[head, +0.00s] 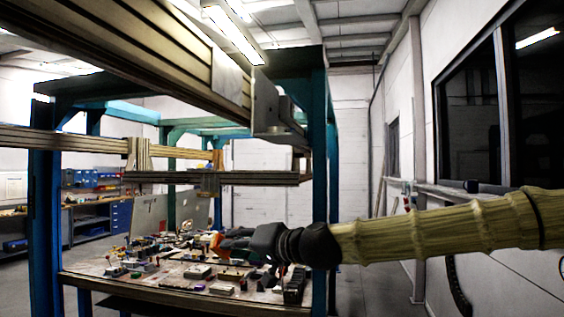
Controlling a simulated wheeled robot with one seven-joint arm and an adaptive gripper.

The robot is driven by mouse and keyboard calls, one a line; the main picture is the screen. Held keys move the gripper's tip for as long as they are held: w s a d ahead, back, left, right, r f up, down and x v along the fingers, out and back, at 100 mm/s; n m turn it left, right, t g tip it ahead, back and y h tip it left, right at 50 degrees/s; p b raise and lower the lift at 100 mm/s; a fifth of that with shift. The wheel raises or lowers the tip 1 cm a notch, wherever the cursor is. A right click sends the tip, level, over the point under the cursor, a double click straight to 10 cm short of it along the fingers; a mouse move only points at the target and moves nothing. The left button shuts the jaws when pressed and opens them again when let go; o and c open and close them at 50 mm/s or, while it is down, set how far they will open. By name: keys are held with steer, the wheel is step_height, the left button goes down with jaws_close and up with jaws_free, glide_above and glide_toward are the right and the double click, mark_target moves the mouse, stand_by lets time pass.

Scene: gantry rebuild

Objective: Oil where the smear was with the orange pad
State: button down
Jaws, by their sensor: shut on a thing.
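My gripper (222,238) reaches in from the right over the worktable (190,301). It is shut on the orange pad (215,244), which shows as a small orange patch at the fingertips. The pad appears over the back part of the cluttered table; I cannot tell whether it touches anything. The fingers are small and dark here, and they hide part of the pad. I cannot make out a smear or any oil in this view.
Several small parts and blocks crowd the table. A dark ribbed block (295,285) stands near its right front corner. A blue gantry post (319,180) rises close to my arm, and a beam (215,178) crosses above the table. A wall with dark windows is on the right.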

steer(key=s+d+r+y+p, duration=0.1)
steer(key=s+d+r+y, duration=0.2)
steer(key=r, duration=0.9)
steer(key=s+d+r+p, duration=0.1)
steer(key=s+d+r, duration=0.25)
steer(key=r, duration=0.95)
steer(key=s+d+r+y+p, duration=0.1)
steer(key=s+d+r+y, duration=0.3)
steer(key=r, duration=0.8)
steer(key=w+a+h, duration=0.1)
steer(key=a, duration=0.6)
steer(key=shift+r+n+h+b, duration=0.2)
steer(key=shift+n+h+b, duration=0.1)
steer(key=shift+h+b, duration=0.1)
steer(key=shift+w+a+b, duration=0.2)
steer(key=shift+a, duration=0.25)
steer(key=shift+w+a+b, duration=0.15)
steer(key=shift+w+a, duration=0.05)
steer(key=shift+a, duration=0.25)
steer(key=shift+w, duration=0.1)
steer(key=w+d, duration=0.2)
steer(key=w, duration=0.5)
steer(key=shift+w+d, duration=0.25)
steer(key=shift+w, duration=0.1)
